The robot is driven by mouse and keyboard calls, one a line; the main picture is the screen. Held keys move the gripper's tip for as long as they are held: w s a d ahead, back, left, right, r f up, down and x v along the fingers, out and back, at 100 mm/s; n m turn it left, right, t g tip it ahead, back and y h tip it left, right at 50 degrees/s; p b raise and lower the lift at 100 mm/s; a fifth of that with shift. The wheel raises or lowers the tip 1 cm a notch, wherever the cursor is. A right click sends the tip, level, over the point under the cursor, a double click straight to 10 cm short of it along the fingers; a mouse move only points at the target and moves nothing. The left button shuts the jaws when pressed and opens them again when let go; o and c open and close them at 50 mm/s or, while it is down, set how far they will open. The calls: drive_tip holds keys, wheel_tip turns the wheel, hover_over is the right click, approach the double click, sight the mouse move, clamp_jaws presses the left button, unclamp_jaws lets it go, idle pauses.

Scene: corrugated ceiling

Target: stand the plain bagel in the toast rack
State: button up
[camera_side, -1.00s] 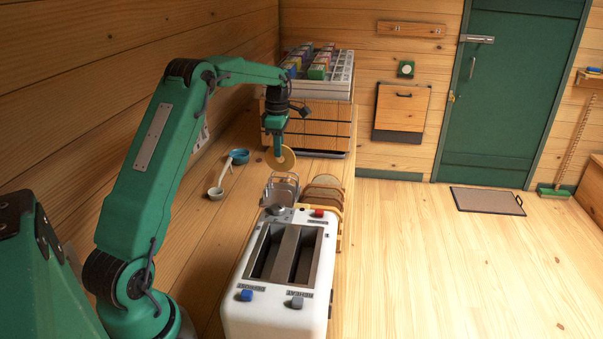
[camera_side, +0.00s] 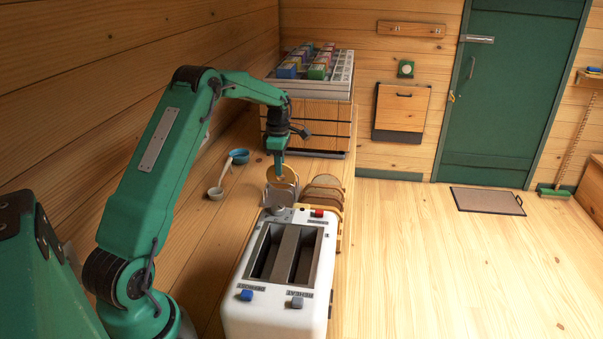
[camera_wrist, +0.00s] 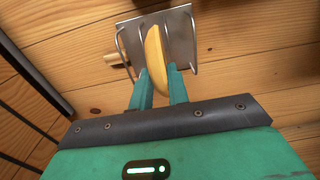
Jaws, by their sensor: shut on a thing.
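The plain bagel (camera_side: 284,178) is a golden ring held on edge by my gripper (camera_side: 278,168), which is shut on it. In the wrist view the bagel (camera_wrist: 155,50) stands between my green fingers (camera_wrist: 161,88), seen nearly edge-on. The metal toast rack (camera_side: 279,199) stands behind the white toaster, directly under the bagel. In the wrist view the rack (camera_wrist: 180,40) has a grey plate and wire hoops, and the bagel overlaps it between hoops. I cannot tell whether the bagel touches the rack's base.
The white toaster (camera_side: 322,285) stands in front of the rack, its slots open. Bread slices in a wooden holder (camera_side: 326,190) are close at the right. Wooden drawers (camera_side: 333,130) stand behind.

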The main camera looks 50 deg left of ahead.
drive_tip(key=shift+f, duration=0.8)
drive_tip(key=o, duration=0.9)
drive_tip(key=shift+r, duration=0.1)
drive_tip(key=shift+r, duration=3.8)
wheel_tip(320, 180, up, 8)
